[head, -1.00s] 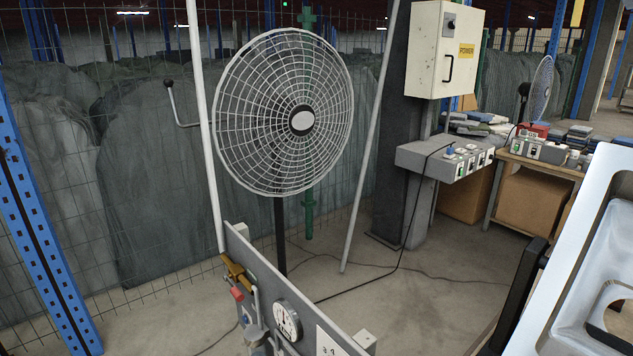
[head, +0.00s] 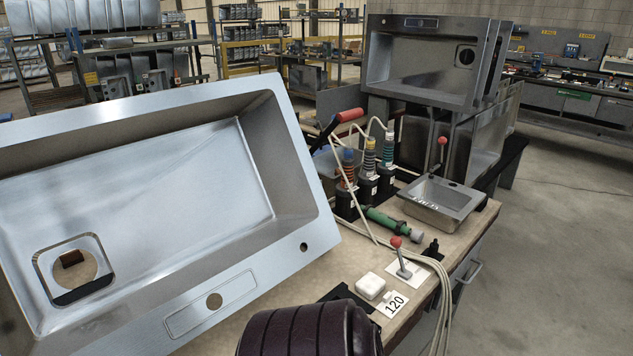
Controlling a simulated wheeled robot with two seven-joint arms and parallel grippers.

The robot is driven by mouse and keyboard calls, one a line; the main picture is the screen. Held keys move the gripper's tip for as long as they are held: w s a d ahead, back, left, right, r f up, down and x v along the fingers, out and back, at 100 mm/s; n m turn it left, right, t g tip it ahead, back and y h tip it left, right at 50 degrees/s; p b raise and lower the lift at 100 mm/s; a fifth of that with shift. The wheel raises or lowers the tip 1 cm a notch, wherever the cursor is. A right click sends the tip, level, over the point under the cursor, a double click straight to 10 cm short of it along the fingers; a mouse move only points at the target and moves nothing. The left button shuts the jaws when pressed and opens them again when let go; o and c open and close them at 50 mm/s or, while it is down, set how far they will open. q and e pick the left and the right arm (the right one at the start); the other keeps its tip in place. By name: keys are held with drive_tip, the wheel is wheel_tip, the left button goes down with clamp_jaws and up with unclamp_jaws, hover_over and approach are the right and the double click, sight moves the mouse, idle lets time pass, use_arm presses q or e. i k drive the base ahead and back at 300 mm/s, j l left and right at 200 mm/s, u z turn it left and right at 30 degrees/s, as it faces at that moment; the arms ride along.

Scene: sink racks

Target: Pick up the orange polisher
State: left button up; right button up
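Three upright tools with coloured coils stand in dark numbered holders on the workbench (head: 345,262), near the middle of the head view. The nearest one (head: 348,170) has orange-red bands and a blue top, and seems to be the orange polisher. The middle one (head: 369,160) has a yellowish top. The far one (head: 389,148) has teal bands and a pale top. Pale hoses run from them. Their lower parts sit in the holders. Neither of my grippers is in view.
A large tilted steel sink (head: 300,235) fills the left. A green cylinder (head: 385,221), a small steel basin (head: 445,205), a red-knobbed lever (head: 398,255) and a 120 card (head: 394,304) are on the bench. A red-handled tool (head: 350,115) leans behind. Floor at right is clear.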

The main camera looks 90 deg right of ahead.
sight(342, 189)
drive_tip(key=z, duration=2.95)
drive_tip(key=u, duration=0.25)
drive_tip(key=i+l+u, duration=0.1)
drive_tip(key=l+u, duration=0.15)
drive_tip(key=u, duration=0.15)
drive_tip(key=l+u, duration=0.55)
drive_tip(key=u, duration=0.2)
